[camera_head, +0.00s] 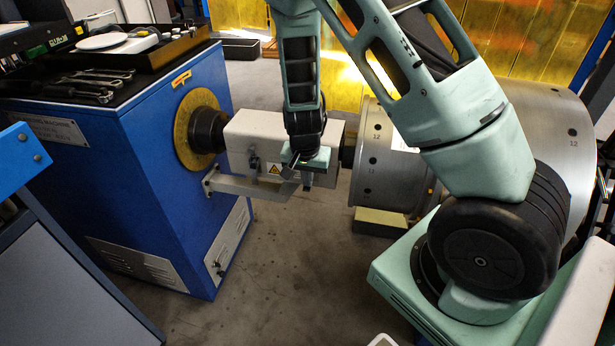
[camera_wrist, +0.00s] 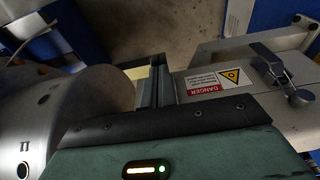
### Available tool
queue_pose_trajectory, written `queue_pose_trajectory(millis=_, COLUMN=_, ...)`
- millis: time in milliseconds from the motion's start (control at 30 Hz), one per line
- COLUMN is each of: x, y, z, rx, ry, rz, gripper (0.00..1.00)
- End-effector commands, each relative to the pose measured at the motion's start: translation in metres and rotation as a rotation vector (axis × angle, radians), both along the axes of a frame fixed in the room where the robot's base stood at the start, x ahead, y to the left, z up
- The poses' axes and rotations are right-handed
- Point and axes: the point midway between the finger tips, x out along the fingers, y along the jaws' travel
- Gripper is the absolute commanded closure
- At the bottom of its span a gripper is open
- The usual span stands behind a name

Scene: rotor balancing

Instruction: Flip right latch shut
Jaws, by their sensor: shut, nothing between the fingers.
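A pale grey housing box (camera_head: 245,140) sits on the shaft between the blue machine and the large metal rotor. Its left latch (camera_head: 253,164) is dark, beside a yellow warning label (camera_head: 275,169); in the wrist view this latch (camera_wrist: 280,76) has a dark lever and silver parts. My gripper (camera_head: 307,184) is at the box's front right end, pointing down, with its fingers together and empty. The fingers also show in the wrist view (camera_wrist: 155,86), close to the box's end by the rotor. The right latch is hidden behind my gripper, so its position cannot be told.
The rotor (camera_head: 380,155) stands close to the right of my gripper. A grey bracket arm (camera_head: 245,187) runs below the box front. The blue machine (camera_head: 165,190) is at left, with tools on top. The floor (camera_head: 290,270) in front is clear.

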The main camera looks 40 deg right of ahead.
Motion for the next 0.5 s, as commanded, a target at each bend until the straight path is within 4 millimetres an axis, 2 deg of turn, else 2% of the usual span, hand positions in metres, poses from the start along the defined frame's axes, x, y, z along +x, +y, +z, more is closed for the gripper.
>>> queue_pose_trajectory(millis=300, x=-0.002, y=0.002, z=-0.007, rx=0.0, ry=0.001, rz=-0.001, gripper=1.0)
queue_pose_trajectory(millis=500, x=-0.005, y=0.006, z=-0.015, rx=-0.148, ry=-0.109, rz=0.008, gripper=1.0)
